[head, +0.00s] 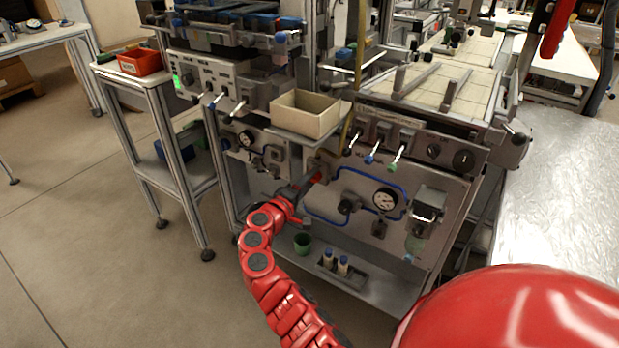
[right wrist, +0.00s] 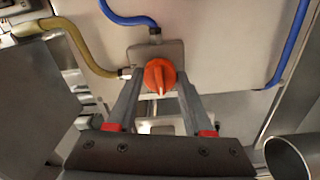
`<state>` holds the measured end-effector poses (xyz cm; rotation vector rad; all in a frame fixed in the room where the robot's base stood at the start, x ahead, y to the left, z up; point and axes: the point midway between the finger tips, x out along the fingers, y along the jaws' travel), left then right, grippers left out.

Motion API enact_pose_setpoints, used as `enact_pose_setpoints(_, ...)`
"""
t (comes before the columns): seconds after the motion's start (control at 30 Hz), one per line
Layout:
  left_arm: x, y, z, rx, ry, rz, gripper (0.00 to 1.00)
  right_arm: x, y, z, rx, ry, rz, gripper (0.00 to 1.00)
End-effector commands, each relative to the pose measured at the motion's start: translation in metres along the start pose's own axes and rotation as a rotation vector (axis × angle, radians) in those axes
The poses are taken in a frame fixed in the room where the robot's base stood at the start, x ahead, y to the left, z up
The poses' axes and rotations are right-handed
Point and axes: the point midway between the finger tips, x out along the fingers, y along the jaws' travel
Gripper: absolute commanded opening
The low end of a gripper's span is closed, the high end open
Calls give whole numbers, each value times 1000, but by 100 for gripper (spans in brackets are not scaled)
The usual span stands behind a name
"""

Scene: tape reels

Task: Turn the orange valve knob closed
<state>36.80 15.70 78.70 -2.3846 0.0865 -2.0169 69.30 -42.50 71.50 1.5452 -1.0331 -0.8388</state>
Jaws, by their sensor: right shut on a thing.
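The orange valve knob (right wrist: 160,73) is round with a raised grip ridge, which runs nearly upright in the right wrist view. It sits on a grey valve block (right wrist: 142,52) fixed to the panel. My right gripper (right wrist: 160,84) has one dark finger on each side of the knob and is shut on it. In the head view my red right arm reaches to the panel, and my right gripper (head: 309,184) is at the valve below the beige bin. The knob is mostly hidden there. My left gripper is not in view.
A yellow hose (right wrist: 82,45) and a blue hose (right wrist: 125,19) run to the valve block. A beige bin (head: 304,114) sits on a shelf just above. A pressure gauge (head: 385,199) is to the right. A green cup (head: 302,243) and small bottles (head: 336,263) stand on the lower shelf.

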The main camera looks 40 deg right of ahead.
Motion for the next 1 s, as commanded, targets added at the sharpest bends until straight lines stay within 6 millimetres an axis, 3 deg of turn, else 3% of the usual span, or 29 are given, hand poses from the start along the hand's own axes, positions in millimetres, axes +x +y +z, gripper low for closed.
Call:
enact_pose_setpoints(0.53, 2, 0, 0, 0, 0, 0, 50, -1, -1, -1, -27, 3, -2, 0)
enact_pose_setpoints(0.57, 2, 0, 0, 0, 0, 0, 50, -1, -1, -1, -27, 3, -2, 53)
enact_pose_setpoints(0.7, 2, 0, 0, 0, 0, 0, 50, -1, -1, -1, -27, 2, -1, 78)
enact_pose_setpoints(1.0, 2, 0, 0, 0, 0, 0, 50, -1, 0, 0, -26, 1, 0, 82)
